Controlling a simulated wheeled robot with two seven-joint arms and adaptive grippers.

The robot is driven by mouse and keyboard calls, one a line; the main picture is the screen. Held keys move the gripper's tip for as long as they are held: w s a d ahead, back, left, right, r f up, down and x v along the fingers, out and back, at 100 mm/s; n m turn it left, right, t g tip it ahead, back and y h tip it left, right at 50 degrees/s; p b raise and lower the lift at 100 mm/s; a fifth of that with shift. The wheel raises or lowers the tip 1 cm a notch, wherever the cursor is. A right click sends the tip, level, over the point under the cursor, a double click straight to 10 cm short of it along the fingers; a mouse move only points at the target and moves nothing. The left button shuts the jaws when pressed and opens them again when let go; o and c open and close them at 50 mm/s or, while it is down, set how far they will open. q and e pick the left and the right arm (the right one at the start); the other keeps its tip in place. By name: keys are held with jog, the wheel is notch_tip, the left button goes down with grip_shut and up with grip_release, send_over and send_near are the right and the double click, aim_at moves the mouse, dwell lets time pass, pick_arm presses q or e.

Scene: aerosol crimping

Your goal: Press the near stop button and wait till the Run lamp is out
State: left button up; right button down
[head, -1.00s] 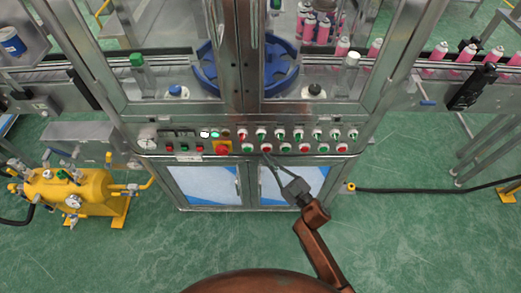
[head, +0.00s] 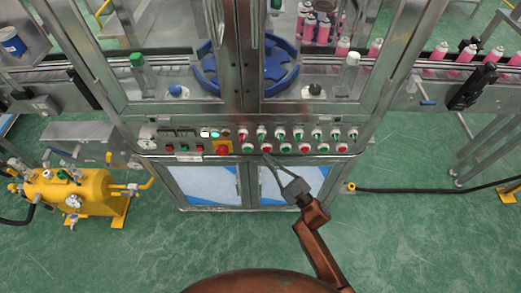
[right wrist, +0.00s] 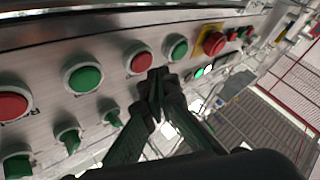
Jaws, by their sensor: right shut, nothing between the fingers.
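The control panel (head: 345,133) on the machine front carries a row of red and green round buttons. A red button (head: 265,148) in this row is nearest my right gripper (head: 266,157); it also shows in the right wrist view (right wrist: 138,61). My right gripper (right wrist: 157,75) is shut and empty, its fingertips just beside this red button. Whether they touch it I cannot tell. A green lamp (head: 214,133) looks lit beside a bright white one (head: 204,134). Labels are too small to read, so which is the Run lamp is unclear. My left gripper is out of view.
A red mushroom button (head: 222,149) on a yellow plate sits left of the gripper, with a green button (head: 248,148) between. Selector knobs run above the row. A yellow pump unit (head: 70,192) stands at left. Pink cans (head: 440,52) line the conveyor. Floor below is open.

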jog(key=shift+w, duration=0.8)
dwell(0.9)
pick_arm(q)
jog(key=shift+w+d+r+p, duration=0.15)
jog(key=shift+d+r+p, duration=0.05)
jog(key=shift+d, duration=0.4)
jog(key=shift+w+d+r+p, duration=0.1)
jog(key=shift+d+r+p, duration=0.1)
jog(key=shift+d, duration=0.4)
pick_arm(e)
jog(key=shift+s, duration=0.85)
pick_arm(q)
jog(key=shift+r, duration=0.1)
pick_arm(e)
jog(key=shift+s, duration=0.1)
